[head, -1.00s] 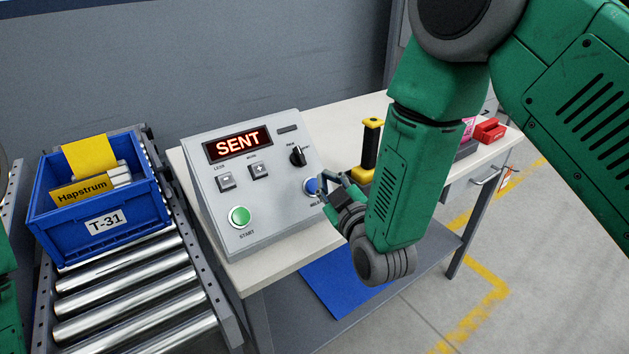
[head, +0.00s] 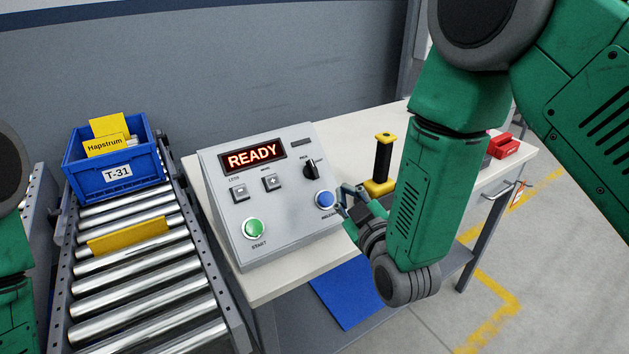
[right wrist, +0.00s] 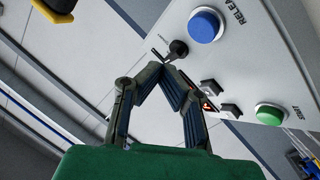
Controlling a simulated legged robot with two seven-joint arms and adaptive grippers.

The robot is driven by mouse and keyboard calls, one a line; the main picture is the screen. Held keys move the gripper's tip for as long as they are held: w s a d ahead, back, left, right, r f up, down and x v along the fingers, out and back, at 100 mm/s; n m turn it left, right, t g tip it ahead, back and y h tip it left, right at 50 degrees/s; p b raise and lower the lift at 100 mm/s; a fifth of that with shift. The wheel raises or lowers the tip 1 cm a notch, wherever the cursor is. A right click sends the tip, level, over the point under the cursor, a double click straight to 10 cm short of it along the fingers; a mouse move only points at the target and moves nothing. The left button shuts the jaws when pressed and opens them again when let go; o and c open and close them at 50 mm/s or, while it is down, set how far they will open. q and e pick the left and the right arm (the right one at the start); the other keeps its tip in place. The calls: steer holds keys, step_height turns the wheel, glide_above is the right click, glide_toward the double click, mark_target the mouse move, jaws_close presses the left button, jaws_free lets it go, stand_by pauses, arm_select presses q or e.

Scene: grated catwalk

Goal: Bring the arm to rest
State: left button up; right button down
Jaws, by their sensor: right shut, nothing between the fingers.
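My right gripper (head: 347,195) is just right of the grey control panel (head: 225,215), close to the blue release button (head: 325,199); I cannot tell whether it touches the panel. In the right wrist view the fingertips of my right gripper (right wrist: 164,68) meet with nothing between them. There the tips overlap the black knob (right wrist: 177,48) in the picture, with the blue button (right wrist: 205,25) above right. The panel's display (head: 253,157) reads READY. My left gripper is not in view; only part of that arm shows at the left edge.
A blue crate (head: 115,178) marked T-31 sits on the roller conveyor (head: 130,285), left of the panel. A yellow strip (head: 127,236) lies across the rollers. A black and yellow upright handle (head: 383,158) stands on the table (head: 345,128) behind my right gripper.

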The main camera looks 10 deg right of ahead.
steer(key=s+d+f+g, duration=0.1)
steer(key=s+f, duration=0.1)
steer(key=f, duration=0.2)
steer(key=s+d+f+m+g, duration=0.1)
steer(key=s+f+g, duration=0.1)
steer(key=f, duration=0.2)
steer(key=s+d+f+m+g, duration=0.1)
steer(key=s+f, duration=0.1)
steer(key=f, duration=0.2)
steer(key=shift+s+f+g+h+b, duration=0.2)
steer(key=shift+g+h+b, duration=0.1)
steer(key=shift+h, duration=0.1)
steer(key=s+d+f+m+g, duration=0.1)
steer(key=s+f+g, duration=0.3)
steer(key=s, duration=0.5)
steer(key=s+d+f+m+g+h+b, duration=0.1)
steer(key=s+d+f+g, duration=0.3)
steer(key=s, duration=0.6)
steer(key=s+d+f+m+g, duration=0.3)
steer(key=s+f+g, duration=0.1)
steer(key=s+f, duration=0.4)
steer(key=shift+s, duration=0.75)
steer(key=shift+w+a, duration=0.1)
steer(key=shift+w, duration=0.05)
